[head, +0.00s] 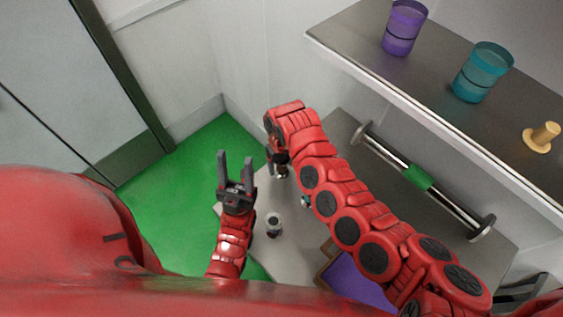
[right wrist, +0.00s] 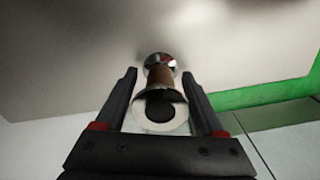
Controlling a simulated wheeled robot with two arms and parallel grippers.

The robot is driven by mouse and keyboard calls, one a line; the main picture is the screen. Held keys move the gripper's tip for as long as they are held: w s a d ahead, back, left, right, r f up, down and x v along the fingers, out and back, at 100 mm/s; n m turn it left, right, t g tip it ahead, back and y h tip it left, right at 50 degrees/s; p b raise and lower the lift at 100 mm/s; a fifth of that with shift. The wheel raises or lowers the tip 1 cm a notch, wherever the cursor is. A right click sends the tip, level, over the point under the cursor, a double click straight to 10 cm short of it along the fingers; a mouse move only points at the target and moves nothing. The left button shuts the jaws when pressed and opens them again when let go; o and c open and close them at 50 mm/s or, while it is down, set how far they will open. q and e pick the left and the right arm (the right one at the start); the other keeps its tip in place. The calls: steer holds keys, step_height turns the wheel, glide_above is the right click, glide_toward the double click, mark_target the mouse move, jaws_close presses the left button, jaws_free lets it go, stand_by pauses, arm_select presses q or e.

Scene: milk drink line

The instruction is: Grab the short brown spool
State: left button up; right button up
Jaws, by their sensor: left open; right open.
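The short brown spool (right wrist: 160,77) shows in the right wrist view, with a brown middle between shiny metal flanges. Its near flange has a dark round centre. My right gripper (right wrist: 165,88) is open, with one finger on each side of the spool and gaps between them. In the head view, my right gripper (head: 279,160) is partly hidden by its wrist, above the grey table, with a metal piece (head: 283,173) just below it. My left gripper (head: 236,160) is open and empty, fingers pointing up the picture, near the table's left edge.
A small metal-ended piece (head: 274,223) stands on the table (head: 295,237), and another (head: 306,201) is partly behind my right arm. A purple tray (head: 352,287) lies below. A green-centred bar (head: 418,177), and a shelf (head: 350,42) with purple and teal cups and a yellow peg, are right.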

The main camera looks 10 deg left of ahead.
steer(key=shift+f, duration=0.25)
jaws_close()
steer(key=shift+r, duration=0.1)
